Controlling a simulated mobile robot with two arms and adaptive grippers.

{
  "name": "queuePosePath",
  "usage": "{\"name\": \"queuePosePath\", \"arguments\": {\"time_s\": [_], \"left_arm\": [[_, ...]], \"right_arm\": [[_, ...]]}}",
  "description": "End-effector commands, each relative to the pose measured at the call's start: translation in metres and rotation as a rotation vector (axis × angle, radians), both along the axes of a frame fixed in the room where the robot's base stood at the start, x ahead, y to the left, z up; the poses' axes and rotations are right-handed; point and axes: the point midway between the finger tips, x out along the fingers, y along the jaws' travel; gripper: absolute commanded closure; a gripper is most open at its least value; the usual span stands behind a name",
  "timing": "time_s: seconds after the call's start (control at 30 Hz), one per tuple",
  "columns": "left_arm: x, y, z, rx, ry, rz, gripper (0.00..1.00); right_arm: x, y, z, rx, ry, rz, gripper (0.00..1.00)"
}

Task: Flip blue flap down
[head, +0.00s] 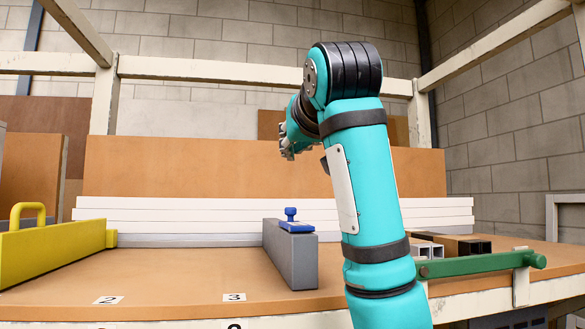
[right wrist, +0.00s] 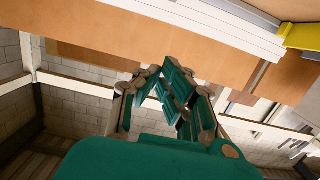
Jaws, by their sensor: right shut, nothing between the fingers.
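The blue flap (head: 297,227) is on top of the near end of a grey upright block (head: 291,257) in the head view. It looks about flat, with a blue knob (head: 290,213) standing up from it. My right gripper (head: 287,148) is above and behind the block, well apart from the flap, and partly hidden by my own wrist. In the right wrist view my right gripper (right wrist: 178,95) is shut and empty, with its teal fingers together. The flap does not show in that view. My left gripper is not in view.
A yellow block with a handle (head: 54,248) stands at the left of the brown table (head: 180,282). A green bar (head: 478,265) runs along the right front, near grey and dark square tubes (head: 455,244). White boards (head: 180,217) lie behind. Table space left of the grey block is clear.

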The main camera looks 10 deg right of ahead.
Motion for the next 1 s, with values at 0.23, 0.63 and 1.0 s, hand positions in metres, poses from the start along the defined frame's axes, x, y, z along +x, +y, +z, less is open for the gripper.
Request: {"name": "queuePosePath", "arguments": {"time_s": [0.23,0.63,1.0], "left_arm": [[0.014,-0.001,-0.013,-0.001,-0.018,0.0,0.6],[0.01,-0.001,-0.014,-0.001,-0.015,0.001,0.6],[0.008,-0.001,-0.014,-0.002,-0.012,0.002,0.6]], "right_arm": [[-0.03,0.0,0.028,0.001,0.0,0.0,1.0],[-0.038,0.0,0.038,0.001,0.001,0.0,1.0],[-0.038,0.0,0.038,0.001,0.0,0.0,1.0]]}}
